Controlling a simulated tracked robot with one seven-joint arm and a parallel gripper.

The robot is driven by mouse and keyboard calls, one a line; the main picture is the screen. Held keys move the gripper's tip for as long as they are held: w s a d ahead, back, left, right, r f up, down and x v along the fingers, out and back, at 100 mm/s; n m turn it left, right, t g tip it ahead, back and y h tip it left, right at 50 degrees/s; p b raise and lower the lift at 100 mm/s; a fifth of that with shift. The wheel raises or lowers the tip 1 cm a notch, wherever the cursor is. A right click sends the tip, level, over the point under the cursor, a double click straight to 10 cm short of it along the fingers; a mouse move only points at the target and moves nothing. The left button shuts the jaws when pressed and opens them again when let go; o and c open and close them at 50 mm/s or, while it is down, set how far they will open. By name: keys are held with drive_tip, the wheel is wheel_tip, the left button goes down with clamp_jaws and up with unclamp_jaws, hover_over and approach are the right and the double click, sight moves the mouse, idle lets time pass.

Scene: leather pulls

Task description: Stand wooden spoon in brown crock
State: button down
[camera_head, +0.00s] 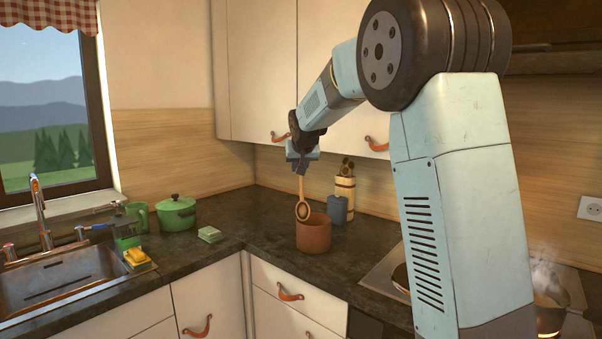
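The wooden spoon (302,205) hangs upright with its bowl end down, its handle top at my gripper (300,170). My gripper points down and looks shut on the handle; the fingertips are small in view. The brown crock (313,237) stands on the dark counter near the corner. The spoon's bowl appears at the height of the crock's rim, over its left part in the picture. I cannot tell whether the spoon's lower end is inside the crock or in front of it or behind it.
A blue-grey container (337,210) and a pale utensil holder (345,187) stand close behind the crock. The stove (384,272), with a steaming pan (549,298), is right. Cabinets hang above.

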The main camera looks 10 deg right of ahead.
drive_tip(key=w+d+t, duration=0.1)
drive_tip(key=w+d, duration=0.6)
drive_tip(key=w, duration=0.7)
wheel_tip(320, 180, down, 16)
drive_tip(key=shift+s+d+m+h, duration=0.15)
drive_tip(key=shift+d+m+h, duration=0.15)
drive_tip(key=shift+m, duration=0.1)
idle(0.6)
drive_tip(key=shift+f, duration=0.2)
idle(0.7)
drive_tip(key=c, duration=0.8)
unclamp_jaws()
drive_tip(key=shift+c, duration=0.2)
drive_tip(key=v, duration=1.3)
drive_tip(key=shift+s, duration=0.45)
